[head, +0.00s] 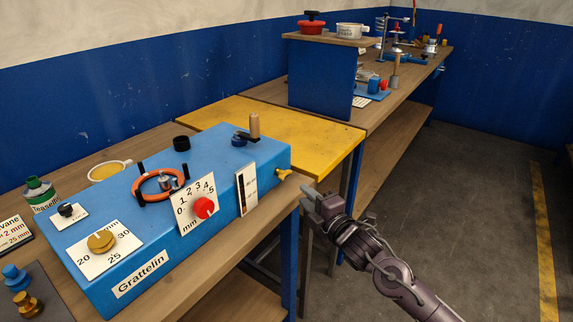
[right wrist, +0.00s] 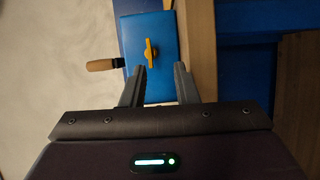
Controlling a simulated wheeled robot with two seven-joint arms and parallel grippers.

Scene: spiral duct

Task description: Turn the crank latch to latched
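A blue box (head: 140,225) labelled "Grattelin" stands on the wooden bench. A dark crank arm (head: 243,137) with an upright wooden handle (head: 254,125) sits on its top at the far right end. A yellow wing-shaped piece (head: 283,174) sticks out of the box's right end face. I cannot tell for certain which one is the crank latch. My right gripper (head: 313,198) is open and empty, just right of the yellow piece and apart from it. In the right wrist view, the yellow piece (right wrist: 151,53) lies ahead of the open fingers (right wrist: 161,75), with the wooden handle (right wrist: 103,65) at left. My left gripper is out of view.
The box also carries an orange ring (head: 161,185), a red knob (head: 204,207) and a brass knob (head: 101,241). A yellow tabletop (head: 290,137) lies behind it, with a blue cabinet (head: 322,78) beyond. The floor (head: 455,190) at right is clear.

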